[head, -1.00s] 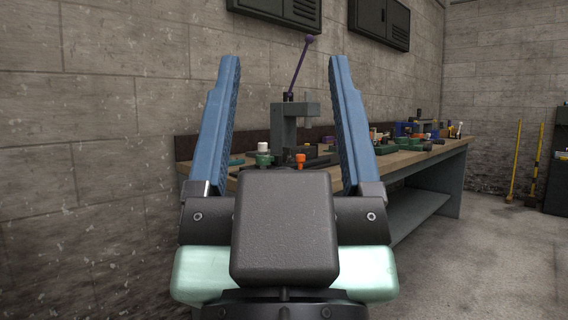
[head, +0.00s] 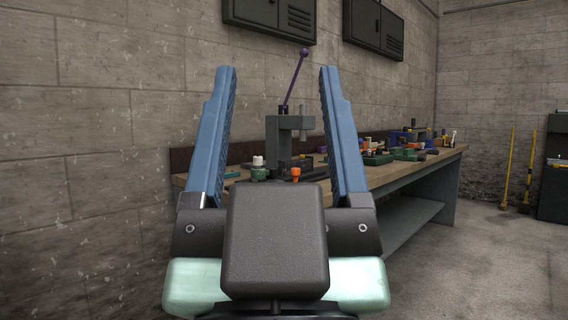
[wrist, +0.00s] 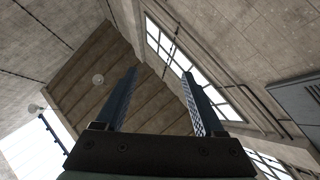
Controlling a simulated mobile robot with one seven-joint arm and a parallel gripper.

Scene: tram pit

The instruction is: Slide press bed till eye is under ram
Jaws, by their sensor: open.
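The press (head: 287,123) stands on the workbench (head: 401,173), a grey frame with a purple lever (head: 295,77) rising from its top. The ram (head: 303,134) seems to hang under its arm. The press bed and its eye are not clear; my own gripper hides the press's lower part. My gripper (head: 273,72) is open and empty, its two blue fingers pointing up on either side of the press in the head view, well in front of it. The wrist view shows the open fingers (wrist: 161,70) against the ceiling and windows.
A white-capped green item (head: 258,168) and an orange-topped item (head: 296,173) sit near the press. Several small objects crowd the bench's right part. Wall cabinets (head: 373,27) hang above. Floor is clear right of the bench; yellow-handled tools (head: 507,168) lean at the far wall.

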